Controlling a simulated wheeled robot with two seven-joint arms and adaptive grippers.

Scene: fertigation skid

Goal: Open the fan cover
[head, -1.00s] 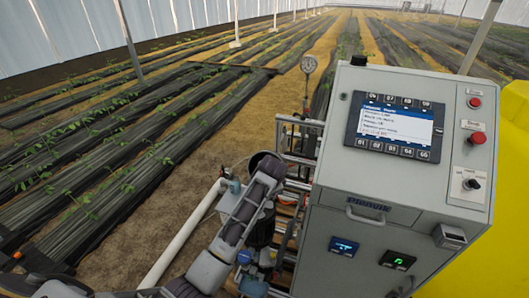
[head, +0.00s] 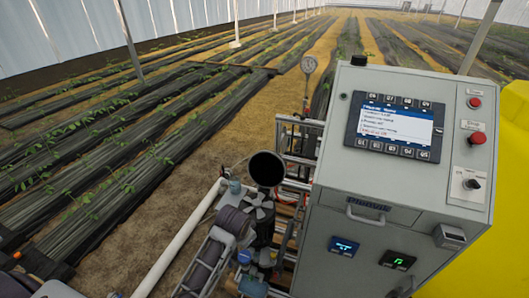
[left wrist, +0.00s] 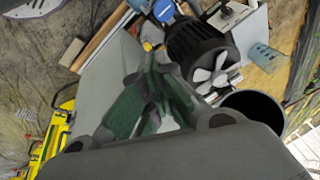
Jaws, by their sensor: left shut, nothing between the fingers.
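The fan cover (head: 267,168) is a dark round cup swung up off the motor's end, its open mouth facing the head camera. The white-bladed fan (head: 261,206) is exposed just below it. In the left wrist view the fan (left wrist: 214,73) sits on the end of the black ribbed motor (left wrist: 193,42), with the cover (left wrist: 276,99) beside it, partly hidden by my gripper's body. My left gripper (left wrist: 152,68) is shut and empty, apart from the cover and fan in that view. In the head view my left arm hides its fingers. My right gripper is not in view.
The grey control cabinet (head: 350,225) with its screen stands close on the right. A metal pipe frame (head: 298,150) is behind the motor. A white pipe (head: 180,235) runs along the left, and a yellow tank (head: 500,215) is beyond the cabinet. Open soil lies left.

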